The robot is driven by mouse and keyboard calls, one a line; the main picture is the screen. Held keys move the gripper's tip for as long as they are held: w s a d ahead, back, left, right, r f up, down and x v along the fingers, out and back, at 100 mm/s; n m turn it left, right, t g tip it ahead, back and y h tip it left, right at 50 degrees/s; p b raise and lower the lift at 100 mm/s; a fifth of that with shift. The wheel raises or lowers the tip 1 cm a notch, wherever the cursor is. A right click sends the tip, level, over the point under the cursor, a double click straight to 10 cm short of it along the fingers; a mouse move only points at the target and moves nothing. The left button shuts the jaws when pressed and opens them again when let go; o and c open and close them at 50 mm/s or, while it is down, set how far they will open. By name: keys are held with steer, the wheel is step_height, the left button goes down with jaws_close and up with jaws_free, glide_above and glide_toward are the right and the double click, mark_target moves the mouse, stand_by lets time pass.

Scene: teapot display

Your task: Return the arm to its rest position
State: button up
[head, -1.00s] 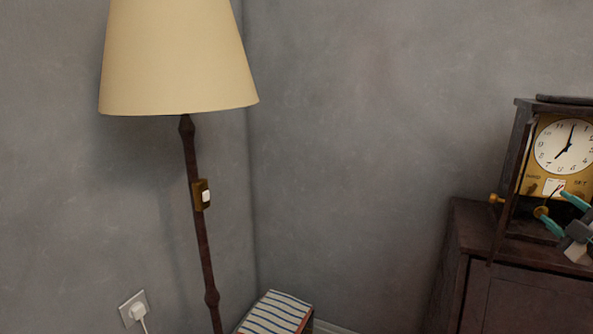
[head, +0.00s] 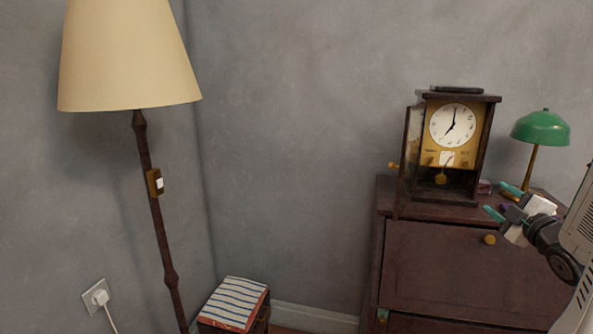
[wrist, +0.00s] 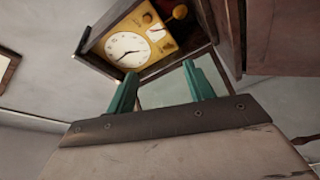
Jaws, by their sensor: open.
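My gripper (head: 498,201) has teal fingertips and is at the right in the head view, in front of the cabinet top and to the right of the clock. Its fingers are spread with nothing between them. In the wrist view the two teal fingers (wrist: 163,88) stand apart and empty. The wooden clock (head: 453,123) stands on the dark cabinet (head: 440,260) with its glass door swung open at the left. The clock also shows tilted in the wrist view (wrist: 126,47), beyond the fingers.
A green desk lamp (head: 541,128) stands on the cabinet close behind my gripper. A floor lamp (head: 130,60) stands at the left. A box with a striped top (head: 236,302) is on the floor between lamp and cabinet. The wall space between them is clear.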

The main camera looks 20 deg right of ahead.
steer(key=s+d+f+m+g+h, duration=0.3)
steer(key=s+d+f+m+g, duration=0.1)
steer(key=f+m+g, duration=0.35)
steer(key=s+a+f+m+g, duration=0.2)
steer(key=s+a+m+g, duration=0.1)
steer(key=a+m+g, duration=0.15)
steer(key=s+a+r+g+y, duration=0.1)
steer(key=s+a+r+y, duration=0.1)
steer(key=a, duration=1.1)
steer(key=s+a+r+g+y, duration=0.2)
steer(key=s+a, duration=0.3)
steer(key=a, duration=0.8)
steer(key=s+a+r+g+y, duration=0.2)
steer(key=s+a+r+y, duration=0.1)
steer(key=a, duration=0.9)
steer(key=shift+s+a+r+n, duration=0.3)
steer(key=shift+s+a+r, duration=0.15)
steer(key=shift+r, duration=0.25)
